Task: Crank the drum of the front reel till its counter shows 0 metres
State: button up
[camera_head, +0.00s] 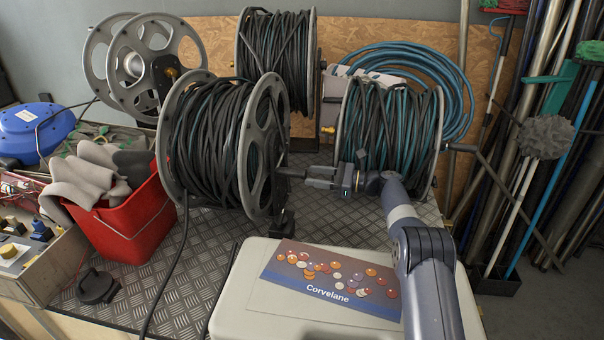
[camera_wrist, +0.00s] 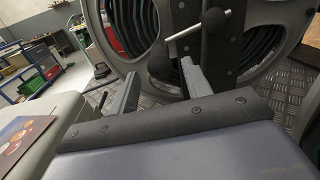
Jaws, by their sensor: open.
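The front reel (camera_head: 222,145) stands on the checker-plate top, its grey-flanged drum wound with dark hose. Its right flange faces my gripper (camera_head: 306,178), which reaches in from the right. In the wrist view the same reel's flange (camera_wrist: 265,55) fills the upper right. A dark crank with a silver rod (camera_wrist: 198,28) and a dark rounded knob (camera_wrist: 160,62) shows before it. My gripper's fingers (camera_wrist: 160,72) are apart, and the knob appears between or just beyond their tips; I cannot tell if they touch it. I cannot make out the counter or its reading in either view.
A grey case with a Corvelane label (camera_head: 330,278) lies below my arm. A red bucket with gloves (camera_head: 125,215) stands left. Other reels stand behind left (camera_head: 135,62), behind (camera_head: 278,60) and right (camera_head: 388,130). Poles and brooms lean at the far right.

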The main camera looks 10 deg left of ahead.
aim_at(301, 174)
jog(key=a, duration=0.5)
grip_shut()
dwell(0.5)
